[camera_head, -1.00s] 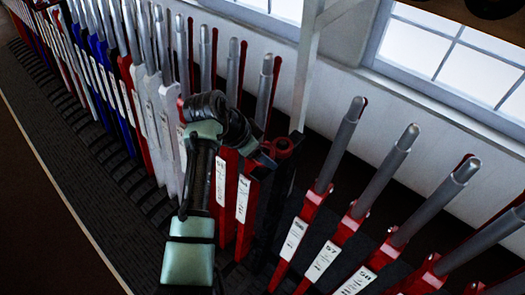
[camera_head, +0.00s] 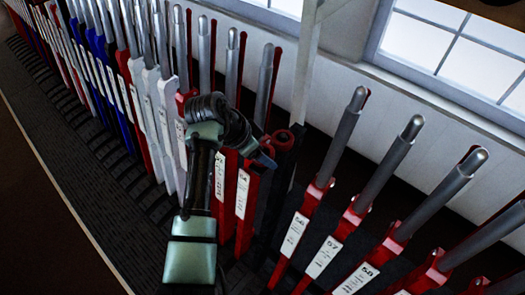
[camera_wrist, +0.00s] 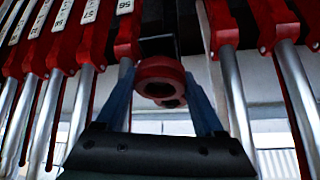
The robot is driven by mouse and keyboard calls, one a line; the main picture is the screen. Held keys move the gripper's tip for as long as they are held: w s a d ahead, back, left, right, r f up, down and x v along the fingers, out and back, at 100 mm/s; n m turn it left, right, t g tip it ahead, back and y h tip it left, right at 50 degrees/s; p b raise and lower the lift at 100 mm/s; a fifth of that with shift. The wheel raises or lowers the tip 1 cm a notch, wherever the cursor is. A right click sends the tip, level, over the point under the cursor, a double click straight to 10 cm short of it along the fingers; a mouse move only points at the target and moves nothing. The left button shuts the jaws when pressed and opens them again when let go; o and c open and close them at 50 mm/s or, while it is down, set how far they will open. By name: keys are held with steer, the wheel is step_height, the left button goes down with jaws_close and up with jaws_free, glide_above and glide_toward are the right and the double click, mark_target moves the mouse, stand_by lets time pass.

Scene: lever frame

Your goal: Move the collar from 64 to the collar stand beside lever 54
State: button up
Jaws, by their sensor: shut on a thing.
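A red collar (camera_wrist: 163,72) is between the blue fingers of my gripper (camera_wrist: 160,75) in the wrist view, and the gripper is shut on it. A second, smaller red ring shape shows just behind and below it in that view. A dark upright post (camera_wrist: 158,30) stands close to the collar; whether they touch cannot be told. In the head view, my gripper (camera_head: 268,158) is at the dark post (camera_head: 279,185), right of two red levers with white plates (camera_head: 242,194). Red ring shapes (camera_head: 284,141) show at the post's top. Plate numbers 54 and 64 cannot be read.
Levers with plates 56 (camera_head: 295,232), 57 (camera_head: 322,257) and 58 (camera_head: 357,279) stand right of the post. White (camera_head: 165,120), blue and red levers crowd the left. A white wall post (camera_head: 303,75) and windows (camera_head: 455,60) are behind.

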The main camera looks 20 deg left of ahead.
steer(key=shift+f+b, duration=0.4)
steer(key=shift+f, duration=0.25)
steer(key=o, duration=1.3)
steer(key=shift+c, duration=0.2)
steer(key=shift+r, duration=0.1)
steer(key=p+v, duration=0.8)
steer(key=v, duration=0.1)
